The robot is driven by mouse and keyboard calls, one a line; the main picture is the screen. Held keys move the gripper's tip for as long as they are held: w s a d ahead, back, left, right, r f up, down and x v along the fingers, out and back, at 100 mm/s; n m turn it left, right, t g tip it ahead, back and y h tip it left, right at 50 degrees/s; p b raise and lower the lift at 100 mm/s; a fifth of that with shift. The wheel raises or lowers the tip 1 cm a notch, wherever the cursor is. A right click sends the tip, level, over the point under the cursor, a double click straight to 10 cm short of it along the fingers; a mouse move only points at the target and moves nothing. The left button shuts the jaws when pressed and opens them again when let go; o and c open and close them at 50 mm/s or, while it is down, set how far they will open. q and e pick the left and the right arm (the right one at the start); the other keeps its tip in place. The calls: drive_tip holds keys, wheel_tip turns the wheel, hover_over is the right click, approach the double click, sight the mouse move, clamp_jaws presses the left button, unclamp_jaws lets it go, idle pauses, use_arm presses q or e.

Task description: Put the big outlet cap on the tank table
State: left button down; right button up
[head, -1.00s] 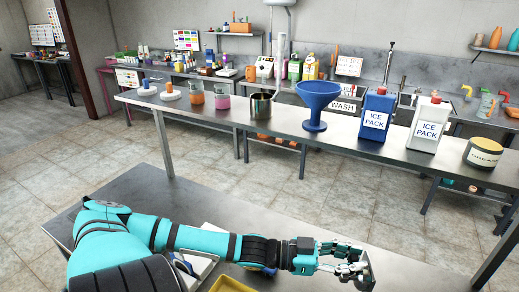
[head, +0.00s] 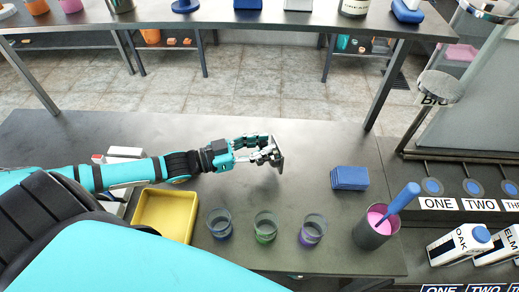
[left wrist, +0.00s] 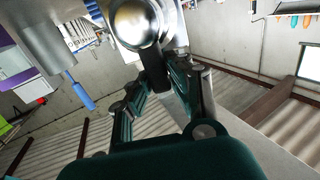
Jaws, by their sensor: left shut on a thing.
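My left gripper (head: 268,153) is shut on a grey metal piece, the big outlet cap (head: 278,153), seen edge-on in the head view. In the left wrist view the cap (left wrist: 140,22) shows as a shiny, round metal dome at the fingertips (left wrist: 160,75). It is held over the near grey metal table (head: 310,140), with a faint shadow below it. I cannot tell for sure which surface is the tank table. My right gripper is not in view.
On the near table stand a yellow tray (head: 138,212), several small glass jars (head: 265,226), a blue block (head: 349,178) and a pink-filled beaker (head: 372,232) with a blue-handled tool. Labelled cartons (head: 458,246) stand at the right. The table's back middle is clear.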

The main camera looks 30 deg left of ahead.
use_arm(q)
drive_tip(key=shift+f, duration=1.4)
drive_tip(key=c, duration=1.3)
unclamp_jaws()
drive_tip(key=shift+o, duration=0.2)
drive_tip(key=shift+r, duration=0.25)
drive_tip(key=v, duration=1.2)
